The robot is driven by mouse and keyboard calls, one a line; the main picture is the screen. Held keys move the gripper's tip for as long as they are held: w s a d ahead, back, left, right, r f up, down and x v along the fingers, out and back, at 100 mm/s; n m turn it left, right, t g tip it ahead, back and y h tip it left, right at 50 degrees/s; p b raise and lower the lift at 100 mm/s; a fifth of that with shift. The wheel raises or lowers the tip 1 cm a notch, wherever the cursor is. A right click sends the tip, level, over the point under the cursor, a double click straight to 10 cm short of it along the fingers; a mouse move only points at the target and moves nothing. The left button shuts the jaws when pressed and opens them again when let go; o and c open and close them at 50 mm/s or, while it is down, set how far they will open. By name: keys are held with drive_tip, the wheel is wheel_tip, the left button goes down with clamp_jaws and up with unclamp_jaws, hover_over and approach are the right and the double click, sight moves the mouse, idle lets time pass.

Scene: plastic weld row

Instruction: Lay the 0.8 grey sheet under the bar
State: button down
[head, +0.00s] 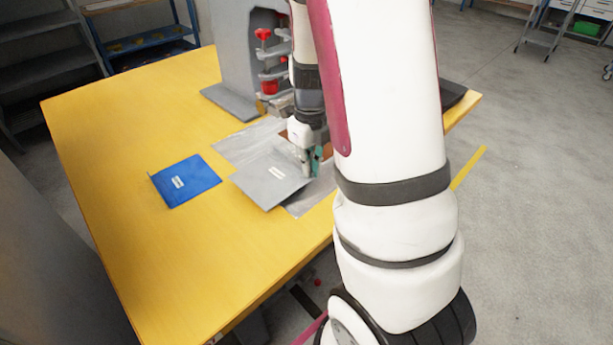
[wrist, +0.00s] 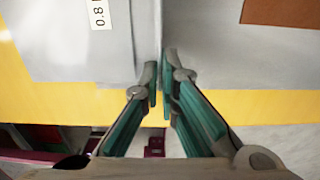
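The grey sheet (head: 255,185), with a white label, is over the near part of the table. In the wrist view the sheet (wrist: 75,60) fills the left side and its label reads 0.8. My gripper (head: 309,167) is at the sheet's right edge. In the wrist view my gripper's fingers (wrist: 160,85) are close together, with the upright edge strip of the sheet between the tips. The grey press (head: 240,45) with red knobs stands behind; my arm hides part of it, and I cannot make out the bar clearly.
A blue sheet (head: 195,181) with a label lies on the yellow table (head: 110,150) to the left. A shiny silver surface (head: 240,146) lies beside and beneath the grey sheet. A brown patch (wrist: 282,12) shows at the wrist view's upper right. The table's left side is clear.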

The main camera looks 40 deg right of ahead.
drive_tip(key=shift+w, duration=0.3)
wheel_tip(320, 180, down, 4)
drive_tip(key=shift+w+r+b, duration=0.1)
drive_tip(key=shift+r+b, duration=0.05)
drive_tip(key=shift+b, duration=0.6)
drive_tip(key=c, duration=1.8)
unclamp_jaws()
